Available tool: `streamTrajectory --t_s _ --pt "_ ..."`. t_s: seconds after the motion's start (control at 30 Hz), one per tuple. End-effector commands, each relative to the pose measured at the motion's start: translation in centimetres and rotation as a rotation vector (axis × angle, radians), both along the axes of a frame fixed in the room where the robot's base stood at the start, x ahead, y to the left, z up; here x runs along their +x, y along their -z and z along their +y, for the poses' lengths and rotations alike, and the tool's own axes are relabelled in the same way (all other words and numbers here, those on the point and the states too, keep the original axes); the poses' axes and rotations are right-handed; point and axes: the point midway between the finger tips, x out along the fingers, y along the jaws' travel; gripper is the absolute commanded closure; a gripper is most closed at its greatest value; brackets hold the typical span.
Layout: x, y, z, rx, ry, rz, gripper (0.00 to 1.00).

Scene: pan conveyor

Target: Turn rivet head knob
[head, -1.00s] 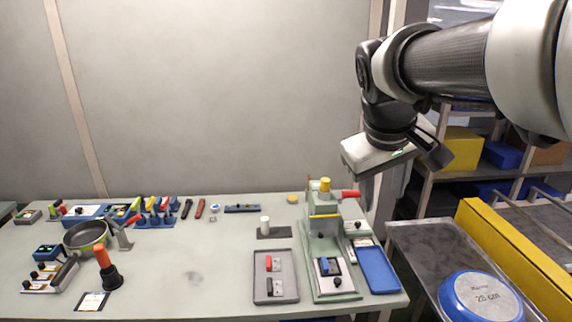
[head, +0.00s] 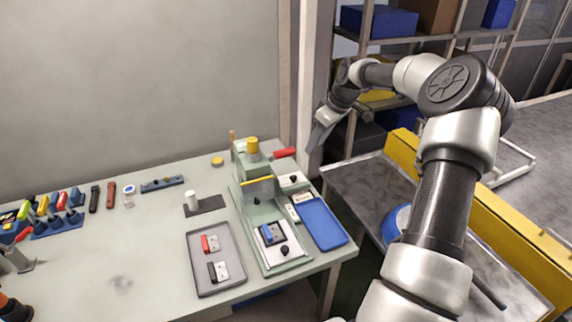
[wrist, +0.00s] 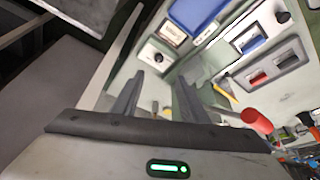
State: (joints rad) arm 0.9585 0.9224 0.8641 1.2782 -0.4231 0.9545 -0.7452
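A green press (head: 250,195) stands on the table with a yellow cap (head: 252,147) on top and a red handle (head: 284,153). A small pale box with a black knob (head: 293,178) sits beside it; this knob also shows in the wrist view (wrist: 157,57). Another black knob (head: 284,250) is at the press's front, also in the wrist view (wrist: 283,17). I cannot tell which is the rivet head knob. My gripper (head: 319,140) is right of the press, above table height. In the wrist view my gripper (wrist: 158,80) is open and empty, apart from the knobs.
A blue tray (head: 321,226) lies right of the press and a grey tray (head: 201,276) left of it. A white post (head: 191,200) stands behind the grey tray. A yellow rail (head: 480,217) and metal side table are at right. Shelves stand behind.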

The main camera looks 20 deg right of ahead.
Motion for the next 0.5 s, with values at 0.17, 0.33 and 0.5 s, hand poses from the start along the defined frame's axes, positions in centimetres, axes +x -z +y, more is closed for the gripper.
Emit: streamTrajectory --t_s 0.17,0.33,0.5 --pt "0.7 1.4 0.0 0.005 -0.022 -0.021 0.6" --pt "1.6 4.1 0.7 0.007 -0.021 -0.017 0.6" --pt "2.8 7.5 1.5 0.006 -0.021 -0.016 0.6"
